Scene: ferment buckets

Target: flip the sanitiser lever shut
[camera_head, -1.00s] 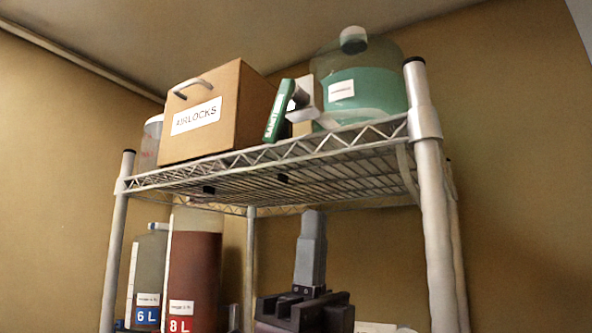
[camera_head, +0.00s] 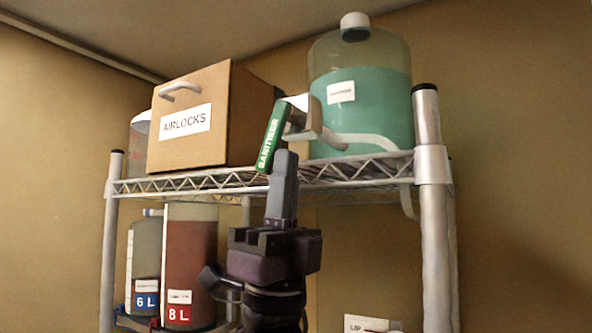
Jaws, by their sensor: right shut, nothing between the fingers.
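The sanitiser lever (camera_head: 271,138) is a green handle with white lettering, jutting out at the front of the top shelf. It is tilted, its upper end leaning right toward a pale valve body (camera_head: 303,122). Behind it stands a large clear jug (camera_head: 385,90) of green liquid with a white cap. My right gripper (camera_head: 285,158) points up from below with its fingers shut and empty. Its tips appear just under and right of the lever's lower end; I cannot tell whether they touch it. My left gripper is not in view.
A cardboard box (camera_head: 243,115) labelled AIRLOCKS sits left of the lever on the wire shelf (camera_head: 345,172). A pale hose (camera_head: 372,140) runs from the valve to the right. Below are the 6 L (camera_head: 147,255) and 8 L (camera_head: 190,250) vessels. A metal post (camera_head: 430,200) stands at right.

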